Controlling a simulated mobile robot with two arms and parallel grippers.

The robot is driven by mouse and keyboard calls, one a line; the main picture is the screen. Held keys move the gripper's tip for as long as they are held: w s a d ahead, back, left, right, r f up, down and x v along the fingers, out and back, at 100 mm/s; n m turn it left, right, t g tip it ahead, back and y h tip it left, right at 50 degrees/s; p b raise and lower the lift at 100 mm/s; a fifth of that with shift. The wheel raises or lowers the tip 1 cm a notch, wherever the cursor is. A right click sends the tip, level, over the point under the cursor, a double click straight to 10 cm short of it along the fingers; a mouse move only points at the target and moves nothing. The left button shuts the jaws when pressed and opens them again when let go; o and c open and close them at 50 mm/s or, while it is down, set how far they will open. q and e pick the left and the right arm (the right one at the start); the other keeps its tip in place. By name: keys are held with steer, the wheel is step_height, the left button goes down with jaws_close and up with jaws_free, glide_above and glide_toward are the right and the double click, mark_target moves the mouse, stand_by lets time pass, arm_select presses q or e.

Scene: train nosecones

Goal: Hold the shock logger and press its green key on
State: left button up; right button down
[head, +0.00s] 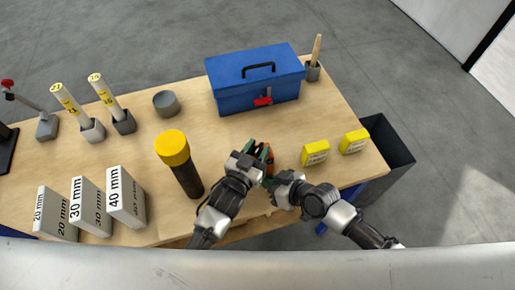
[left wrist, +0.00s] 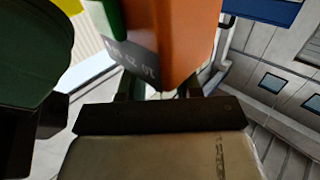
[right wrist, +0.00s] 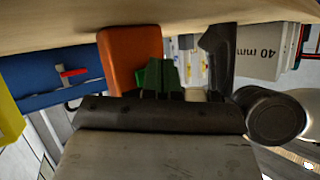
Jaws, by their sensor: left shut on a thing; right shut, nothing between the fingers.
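The orange shock logger (head: 268,156) is held in my left gripper (head: 259,157), above the front part of the table. In the left wrist view its orange body (left wrist: 185,35) with a dark lettered panel fills the top middle. My right gripper (head: 270,181) is shut and empty, just in front of the logger. In the right wrist view its green fingertips (right wrist: 161,75) are together, beside the orange logger (right wrist: 133,50) in the picture. I cannot tell whether they touch it.
A blue toolbox (head: 255,82) stands behind. Two yellow blocks (head: 315,152) sit to the right, near a dark bin (head: 385,155) beyond the table edge. A yellow-capped black cylinder (head: 180,160) stands close to my left arm. Size-marked blocks (head: 126,195) are at the left.

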steer(key=shift+w+a, duration=0.15)
steer(key=shift+w, duration=0.4)
stand_by(0.4)
steer(key=shift+s, duration=0.1)
steer(key=shift+s+d, duration=0.2)
steer(key=shift+s, duration=0.35)
steer(key=shift+s+d, duration=0.3)
steer(key=shift+s, duration=0.65)
steer(key=shift+s+d, duration=0.3)
steer(key=shift+s, duration=0.65)
steer(key=shift+s+d, duration=0.3)
steer(key=shift+s, duration=0.65)
arm_select(q)
steer(key=o, duration=1.1)
steer(key=shift+o, duration=0.2)
